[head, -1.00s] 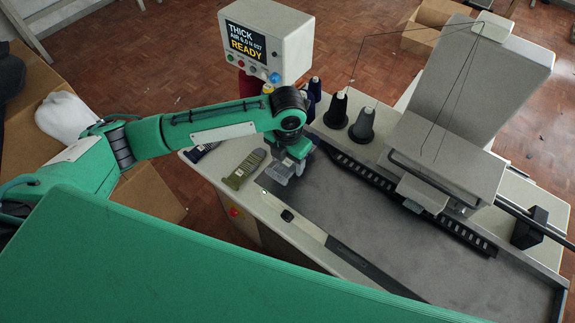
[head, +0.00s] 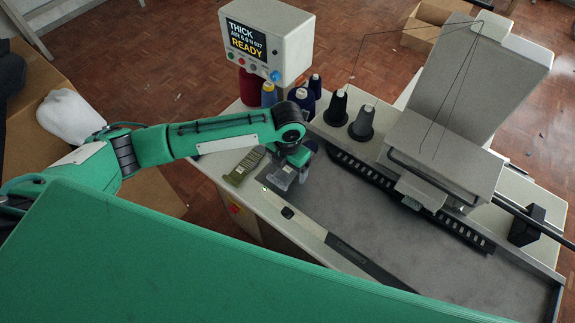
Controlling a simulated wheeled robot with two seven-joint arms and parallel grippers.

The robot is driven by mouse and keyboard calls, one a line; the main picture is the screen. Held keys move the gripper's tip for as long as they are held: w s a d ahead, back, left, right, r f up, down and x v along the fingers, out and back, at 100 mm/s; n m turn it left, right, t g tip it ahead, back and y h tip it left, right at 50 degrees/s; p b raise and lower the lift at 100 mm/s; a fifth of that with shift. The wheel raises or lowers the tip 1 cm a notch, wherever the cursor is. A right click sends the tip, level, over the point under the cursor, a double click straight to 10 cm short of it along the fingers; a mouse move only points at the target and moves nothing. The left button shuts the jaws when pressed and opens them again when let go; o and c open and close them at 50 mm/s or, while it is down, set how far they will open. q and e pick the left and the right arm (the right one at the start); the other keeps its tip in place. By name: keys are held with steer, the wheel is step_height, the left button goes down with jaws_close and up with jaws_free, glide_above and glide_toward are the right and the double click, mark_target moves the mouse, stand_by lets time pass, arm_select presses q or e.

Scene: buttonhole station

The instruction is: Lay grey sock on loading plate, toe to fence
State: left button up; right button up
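My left gripper (head: 281,177) points down at the near-left end of the dark grey plate (head: 400,235), beside the thread cones. Its pale grey fingers are small, and I cannot tell whether they are open or hold anything. I cannot make out a grey sock for certain. An olive flat piece with a pale label (head: 244,166) lies on the white table just left of the gripper. A black slotted rail (head: 400,190), possibly the fence, runs along the plate's far side. My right gripper is not in view.
Dark thread cones (head: 361,124) stand behind the plate, near my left arm. A control box (head: 267,42) reads THICK and READY. The machine head (head: 445,150) overhangs the plate's far side. The plate's middle looks bare.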

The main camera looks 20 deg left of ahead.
mark_target(288, 171)
arm_select(q)
steer(key=shift+r, duration=0.1)
step_height(288, 171, up, 12)
steer(key=b, duration=0.3)
stand_by(0.6)
